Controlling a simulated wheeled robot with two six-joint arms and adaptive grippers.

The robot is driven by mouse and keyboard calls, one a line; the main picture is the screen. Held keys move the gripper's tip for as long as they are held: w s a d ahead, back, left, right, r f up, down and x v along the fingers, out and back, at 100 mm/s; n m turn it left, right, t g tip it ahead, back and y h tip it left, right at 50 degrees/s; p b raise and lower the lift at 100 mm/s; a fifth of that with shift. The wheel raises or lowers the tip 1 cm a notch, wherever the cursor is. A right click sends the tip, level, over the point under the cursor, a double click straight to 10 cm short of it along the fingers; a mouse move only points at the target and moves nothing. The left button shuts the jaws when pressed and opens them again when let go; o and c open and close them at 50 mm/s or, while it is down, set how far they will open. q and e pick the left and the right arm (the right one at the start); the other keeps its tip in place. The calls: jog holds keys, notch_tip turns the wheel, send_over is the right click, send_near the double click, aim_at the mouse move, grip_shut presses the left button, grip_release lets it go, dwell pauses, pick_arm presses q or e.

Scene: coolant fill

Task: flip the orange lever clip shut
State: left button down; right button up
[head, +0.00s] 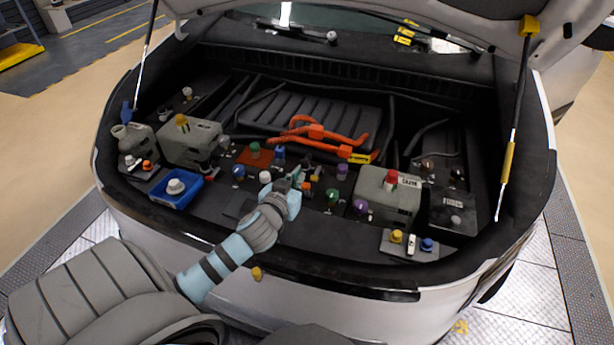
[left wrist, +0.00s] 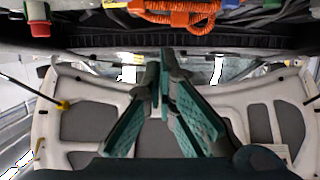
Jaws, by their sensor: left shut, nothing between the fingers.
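My left gripper (head: 298,176) reaches over the front of the engine bay, its teal fingers closed together and empty. In the left wrist view, the fingers (left wrist: 166,60) meet at their tips with nothing held. A small orange part (head: 306,187) shows right beside the fingertips in the head view, partly covered by the gripper. I cannot tell for certain whether it is the lever clip, whether it is open or shut, or whether the fingers touch it. Another small orange piece (head: 147,165) sits at the far left of the bay. My right gripper is not in view.
Orange cables (head: 345,140) run behind the gripper. Several coloured caps stand around it, with a grey red-capped tank (head: 388,196) to the right. A blue tray (head: 160,198) with a white cap lies left. The raised hood is above, held by struts (head: 512,130).

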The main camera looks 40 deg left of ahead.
pick_arm(q)
send_over(307, 185)
jog(key=w, duration=0.1)
jog(key=f, duration=0.2)
jog(key=shift+w+a+f+b, duration=0.2)
jog(key=shift+a+f+b, duration=0.1)
jog(key=shift+f+b, duration=0.05)
jog(key=f, duration=0.3)
jog(key=shift+s+d, duration=0.1)
jog(key=shift+s, duration=0.25)
jog(key=shift+s+d+f, duration=0.15)
jog(key=shift+s+f, duration=0.05)
jog(key=shift+s, duration=0.15)
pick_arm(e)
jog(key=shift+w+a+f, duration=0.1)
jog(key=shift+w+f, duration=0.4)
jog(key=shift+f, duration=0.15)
